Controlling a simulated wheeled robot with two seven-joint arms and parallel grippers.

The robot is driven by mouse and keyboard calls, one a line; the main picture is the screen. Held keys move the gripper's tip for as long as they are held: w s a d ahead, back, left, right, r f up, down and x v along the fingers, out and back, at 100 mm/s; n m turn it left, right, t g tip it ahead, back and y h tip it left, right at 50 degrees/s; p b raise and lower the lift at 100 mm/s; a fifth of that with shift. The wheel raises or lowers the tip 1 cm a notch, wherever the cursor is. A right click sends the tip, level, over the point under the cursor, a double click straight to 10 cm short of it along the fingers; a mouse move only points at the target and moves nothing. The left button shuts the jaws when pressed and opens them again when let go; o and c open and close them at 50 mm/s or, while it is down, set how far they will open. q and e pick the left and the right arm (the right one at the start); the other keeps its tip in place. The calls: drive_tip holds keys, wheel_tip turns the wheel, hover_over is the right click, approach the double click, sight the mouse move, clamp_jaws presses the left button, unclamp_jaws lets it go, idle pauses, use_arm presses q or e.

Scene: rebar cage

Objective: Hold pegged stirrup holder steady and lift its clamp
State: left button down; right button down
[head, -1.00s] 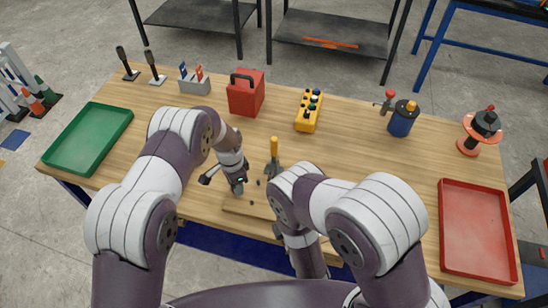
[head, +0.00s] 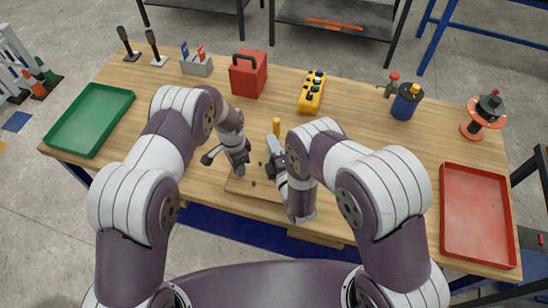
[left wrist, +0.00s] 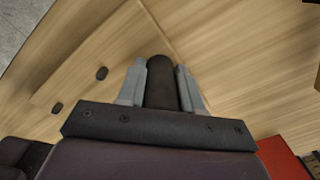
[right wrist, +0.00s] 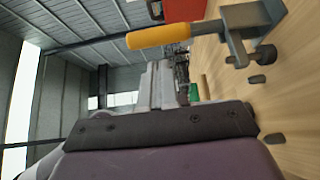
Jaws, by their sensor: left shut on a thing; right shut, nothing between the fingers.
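The holder is a wooden board (head: 240,189) with several dark pegs, at the table's front edge. A grey clamp (right wrist: 240,20) with a yellow handle (right wrist: 160,36) stands at it; the handle also shows upright in the head view (head: 276,127). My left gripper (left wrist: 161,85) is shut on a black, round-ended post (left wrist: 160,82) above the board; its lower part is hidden. My right gripper (right wrist: 163,85) is shut and empty, beside the clamp and apart from the yellow handle. In the head view my right arm hides part of the board and clamp.
A red box (head: 248,75) and a yellow button box (head: 311,92) stand behind the clamp. A green tray (head: 90,122) lies at the left and a red tray (head: 477,216) at the right. The tabletop between the clamp and red tray is mostly clear.

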sight(278, 128)
drive_tip(key=shift+w+d, duration=0.5)
drive_tip(key=shift+w, duration=0.3)
drive_tip(key=shift+w+d+r+m+g, duration=0.15)
drive_tip(key=shift+w+r+m+g, duration=0.1)
drive_tip(key=shift+w+g, duration=0.25)
drive_tip(key=shift+w+d+r+m+g, duration=0.2)
drive_tip(key=shift+w+m+g, duration=0.1)
drive_tip(key=shift+w+g, duration=0.15)
drive_tip(key=shift+w+d+r+m+g, duration=0.15)
drive_tip(key=shift+w+m+g, duration=0.1)
drive_tip(key=shift+w+g, duration=0.25)
use_arm(q)
drive_tip(key=shift+r, duration=0.1)
use_arm(e)
drive_tip(key=w+d+f+m+g, duration=0.2)
drive_tip(key=w+d+f+g, duration=0.1)
drive_tip(key=w+g, duration=0.3)
drive_tip(key=shift+w+f+m, duration=0.3)
drive_tip(key=shift+w+m, duration=0.1)
drive_tip(key=shift+w, duration=0.65)
drive_tip(key=shift+d+f, duration=0.1)
